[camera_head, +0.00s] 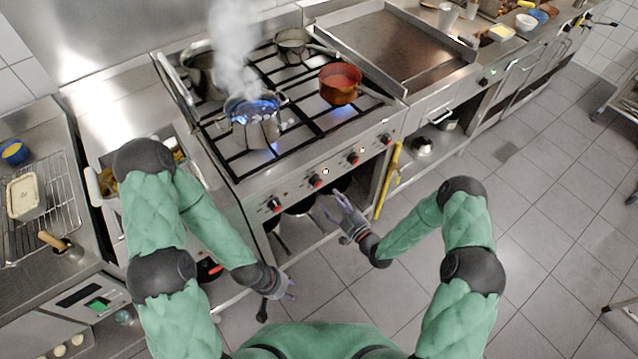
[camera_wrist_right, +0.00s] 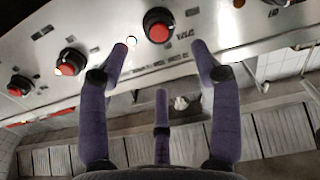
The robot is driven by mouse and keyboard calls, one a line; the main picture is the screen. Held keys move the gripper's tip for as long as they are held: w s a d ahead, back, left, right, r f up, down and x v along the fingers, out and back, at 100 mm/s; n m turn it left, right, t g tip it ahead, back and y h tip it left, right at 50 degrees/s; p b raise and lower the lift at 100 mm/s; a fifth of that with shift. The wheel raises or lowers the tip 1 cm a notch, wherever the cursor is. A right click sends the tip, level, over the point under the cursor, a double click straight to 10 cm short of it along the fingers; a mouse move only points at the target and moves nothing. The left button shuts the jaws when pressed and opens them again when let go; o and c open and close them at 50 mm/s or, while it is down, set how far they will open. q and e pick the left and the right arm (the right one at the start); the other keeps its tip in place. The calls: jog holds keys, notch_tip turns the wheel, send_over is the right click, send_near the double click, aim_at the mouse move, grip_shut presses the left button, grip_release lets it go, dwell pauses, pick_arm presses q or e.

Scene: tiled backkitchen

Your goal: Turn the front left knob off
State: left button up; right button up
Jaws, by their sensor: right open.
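The stove's front panel carries a row of red-and-black knobs. The leftmost knob (camera_head: 274,204) is below the steaming pot (camera_head: 255,122), whose burner shows blue flame. The others are the second knob (camera_head: 315,181), the third knob (camera_head: 352,158) and the rightmost knob (camera_head: 386,138). My right gripper (camera_head: 342,203) is open and empty in front of the panel. In the right wrist view its spread fingers (camera_wrist_right: 161,62) point at the panel, with one knob (camera_wrist_right: 158,25) just beyond them, apart from the fingertips. My left gripper (camera_head: 285,287) hangs low at the left, away from the knobs; its opening is unclear.
An orange-red pot (camera_head: 340,84) and a grey pan (camera_head: 292,46) stand on the stove's right side. A yellow-handled tool (camera_head: 388,180) hangs at the stove's right front edge. An open shelf lies under the panel.

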aim_at(319, 185)
jog(key=b+x, duration=0.1)
jog(key=x, duration=0.8)
jog(key=c, duration=1.1)
